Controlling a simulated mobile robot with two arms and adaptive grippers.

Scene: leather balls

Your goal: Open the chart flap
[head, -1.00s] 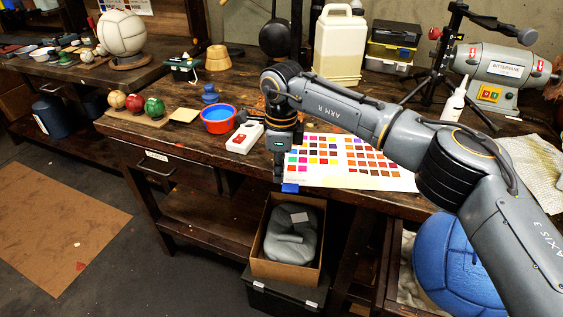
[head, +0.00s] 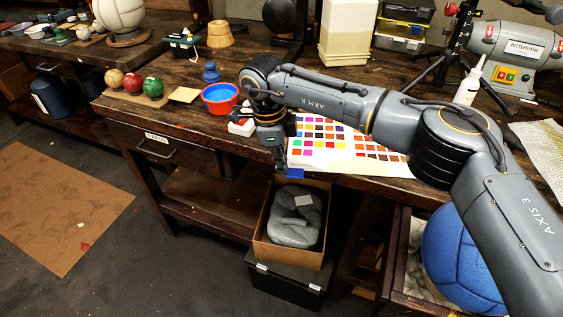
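The colour chart (head: 345,165), a pale sheet with rows of coloured squares, lies at the front edge of the workbench. A blue tab (head: 295,173) sticks out at its front left corner. My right gripper (head: 281,168) points down at the chart's left edge, just left of the tab. I cannot tell whether it touches the tab or how far its fingers are apart. The arm and wrist hide the chart's back part. No raised flap shows. My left gripper is not in view.
A white device (head: 240,128) and an orange bowl with blue inside (head: 220,98) stand left of the wrist. An open cardboard box (head: 262,243) sits below the bench edge. A white bottle (head: 468,86) and a tripod (head: 440,62) stand behind the arm.

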